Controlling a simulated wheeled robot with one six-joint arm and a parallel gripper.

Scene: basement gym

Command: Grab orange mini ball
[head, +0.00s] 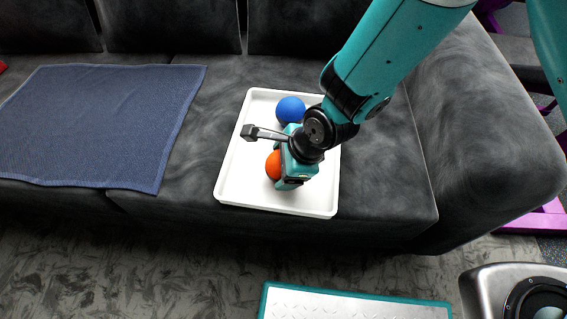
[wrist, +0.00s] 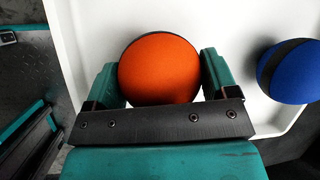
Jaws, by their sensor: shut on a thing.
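The orange mini ball (head: 273,165) is in the white tray (head: 239,182) on the sofa. In the wrist view the ball (wrist: 160,68) sits between the two teal fingers of my gripper (wrist: 160,80). My gripper is shut on the ball, with a finger on each side of it. In the head view my gripper (head: 285,167) covers the right part of the ball. Whether the ball touches the tray floor is hard to tell.
A blue ball (head: 290,110) lies in the tray behind my gripper; it also shows in the wrist view (wrist: 292,72). A blue towel (head: 100,120) lies on the sofa (head: 385,165) at left. The sofa's armrest (head: 490,130) rises at right.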

